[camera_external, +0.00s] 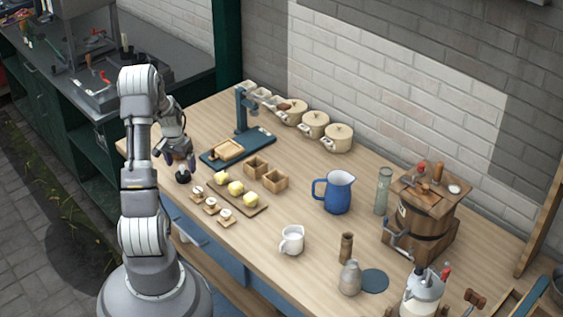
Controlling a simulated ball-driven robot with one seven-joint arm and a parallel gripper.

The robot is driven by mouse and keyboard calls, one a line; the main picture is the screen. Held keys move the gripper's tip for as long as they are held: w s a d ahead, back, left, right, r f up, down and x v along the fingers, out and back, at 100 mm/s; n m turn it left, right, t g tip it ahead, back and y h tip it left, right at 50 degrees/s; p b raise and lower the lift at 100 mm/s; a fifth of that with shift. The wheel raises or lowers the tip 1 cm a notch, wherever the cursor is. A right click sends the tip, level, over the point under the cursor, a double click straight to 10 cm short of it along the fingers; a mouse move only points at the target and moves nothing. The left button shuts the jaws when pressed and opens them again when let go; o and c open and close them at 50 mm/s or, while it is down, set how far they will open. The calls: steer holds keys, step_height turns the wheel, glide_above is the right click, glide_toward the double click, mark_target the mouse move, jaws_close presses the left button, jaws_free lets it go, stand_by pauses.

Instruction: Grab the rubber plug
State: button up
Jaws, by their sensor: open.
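A small dark round thing (183,177) stands on the wooden worktop near its left front edge; it looks like the rubber plug, but it is too small to be sure. My gripper (176,159) hangs above and slightly left of it, pointing down, with its fingers apart. I see nothing clearly held. The gap between the fingertips and the dark thing is hard to judge from this view.
A tray of yellow lumps (236,190), small wooden stamps (211,206) and a dark blue press (240,143) stand close by on the right. A blue jug (338,193), white jug (291,241) and wooden churn (424,222) stand farther right. The worktop's middle front is fairly clear.

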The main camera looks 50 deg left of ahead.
mark_target(181, 166)
steer(key=f+b, duration=0.1)
steer(key=f, duration=0.3)
steer(key=shift+w, duration=0.2)
steer(key=c, duration=1.2)
steer(key=shift+o, duration=0.2)
steer(key=shift+r, duration=0.1)
